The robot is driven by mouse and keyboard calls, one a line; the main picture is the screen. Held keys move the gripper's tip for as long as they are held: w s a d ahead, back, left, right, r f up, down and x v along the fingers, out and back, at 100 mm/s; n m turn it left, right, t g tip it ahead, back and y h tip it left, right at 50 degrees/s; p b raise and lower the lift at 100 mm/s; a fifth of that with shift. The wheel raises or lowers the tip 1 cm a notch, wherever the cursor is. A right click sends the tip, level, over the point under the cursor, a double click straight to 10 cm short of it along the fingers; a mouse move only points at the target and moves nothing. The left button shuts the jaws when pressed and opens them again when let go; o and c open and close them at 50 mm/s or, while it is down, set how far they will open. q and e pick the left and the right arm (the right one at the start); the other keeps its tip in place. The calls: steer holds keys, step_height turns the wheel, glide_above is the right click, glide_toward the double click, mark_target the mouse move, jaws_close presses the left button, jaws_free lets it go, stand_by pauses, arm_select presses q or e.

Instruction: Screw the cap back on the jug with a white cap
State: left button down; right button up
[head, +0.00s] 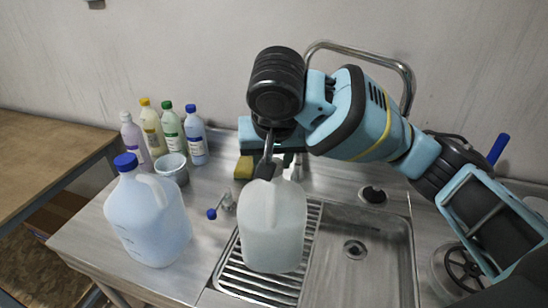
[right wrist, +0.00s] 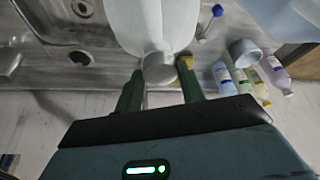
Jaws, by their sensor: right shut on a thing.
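A translucent white jug (head: 272,228) stands upright on the ribbed drainboard left of the sink basin. Its body also fills the top middle of the right wrist view (right wrist: 155,20). My right gripper (head: 266,168) points down at the top of this jug. The white cap (right wrist: 158,68) is between its two fingers (right wrist: 160,82), and the gripper is shut on it. The cap lines up with the jug's neck; I cannot tell how far it is seated. In the head view the fingers largely hide the cap. My left gripper is in neither view.
A bluish jug with a blue cap (head: 148,218) stands left on the counter. Several bottles (head: 172,132), a grey cup (head: 173,168) and a yellow sponge (head: 244,167) are behind. The sink basin (head: 375,260) is empty.

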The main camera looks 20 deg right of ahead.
steer(key=shift+s+f, duration=0.1)
steer(key=shift+f, duration=0.25)
steer(key=m, duration=0.2)
steer(key=m+h, duration=0.1)
steer(key=m, duration=0.1)
steer(key=shift+a+g, duration=0.2)
steer(key=shift+g, duration=0.2)
steer(key=o, duration=0.9)
steer(key=shift+m+h, duration=0.3)
steer(key=shift+c, duration=0.2)
steer(key=shift+o, duration=1.2)
steer(key=shift+r, duration=0.2)
steer(key=o, duration=0.4)
steer(key=shift+w, duration=0.2)
steer(key=shift+r, duration=0.15)
steer(key=shift+r, duration=3.95)
